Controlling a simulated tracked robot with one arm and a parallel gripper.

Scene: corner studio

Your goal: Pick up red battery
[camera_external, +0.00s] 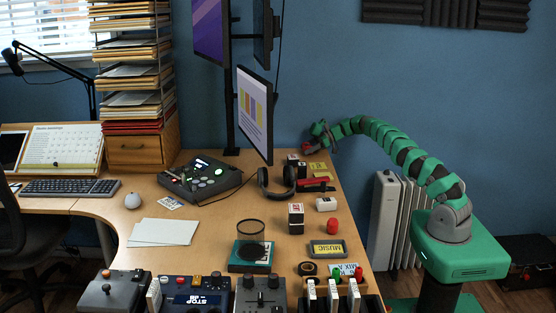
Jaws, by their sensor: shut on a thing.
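My gripper (312,145) is at the far end of the desk, raised near the blue wall, at the end of the green arm that curves in from the right. It is small in this view. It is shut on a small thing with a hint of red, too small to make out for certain. A short red cylinder (332,226) stands on the desk's right side, well apart from my gripper. I cannot tell whether it or the held thing is the red battery.
Monitors (256,113) rise behind. Consoles (190,291) line the front. Some bare desk shows at centre.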

